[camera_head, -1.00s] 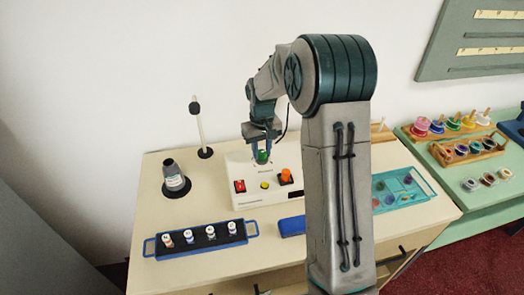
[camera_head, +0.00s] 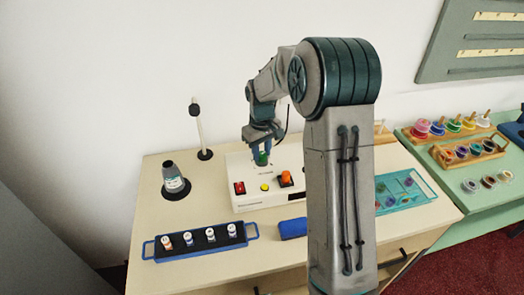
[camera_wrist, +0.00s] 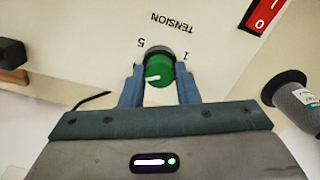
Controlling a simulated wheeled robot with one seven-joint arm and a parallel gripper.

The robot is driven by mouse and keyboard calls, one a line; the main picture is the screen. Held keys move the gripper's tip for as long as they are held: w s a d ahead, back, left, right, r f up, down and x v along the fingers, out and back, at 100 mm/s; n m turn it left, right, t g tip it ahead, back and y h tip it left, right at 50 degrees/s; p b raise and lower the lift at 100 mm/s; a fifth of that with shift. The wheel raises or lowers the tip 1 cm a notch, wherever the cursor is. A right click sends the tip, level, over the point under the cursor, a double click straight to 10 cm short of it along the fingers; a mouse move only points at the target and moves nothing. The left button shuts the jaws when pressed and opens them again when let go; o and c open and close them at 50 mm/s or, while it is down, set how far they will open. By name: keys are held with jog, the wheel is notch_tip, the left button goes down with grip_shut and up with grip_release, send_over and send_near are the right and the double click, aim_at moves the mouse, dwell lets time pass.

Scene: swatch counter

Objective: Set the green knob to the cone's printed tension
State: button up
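The green knob (camera_wrist: 159,70) is on the white control box (camera_head: 235,196), under the printed word TENSION, upside down in the wrist view. A 5 shows at its left and a 1 at its right. Its white pointer mark faces left and slightly down in that view. My gripper (camera_wrist: 160,78) has a blue finger close against each side of the knob and looks shut on it. In the head view my gripper (camera_head: 262,152) reaches down onto the knob (camera_head: 261,158). The dark grey cone (camera_head: 173,176) stands at the left; its label (camera_head: 174,184) is too small to read.
The box has a red switch (camera_head: 239,188), a yellow button (camera_head: 265,188) and an orange knob (camera_head: 286,179). In front are a blue tray (camera_head: 200,251) with several small spools and a blue block (camera_head: 292,228). A thin post (camera_head: 199,130) stands behind.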

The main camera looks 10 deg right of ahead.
aim_at(262, 154)
jog(key=o, duration=0.4)
jog(key=shift+r, duration=0.15)
notch_tip(262, 154, up, 14)
jog(key=shift+f+b, duration=0.15)
jog(key=shift+b, duration=0.45)
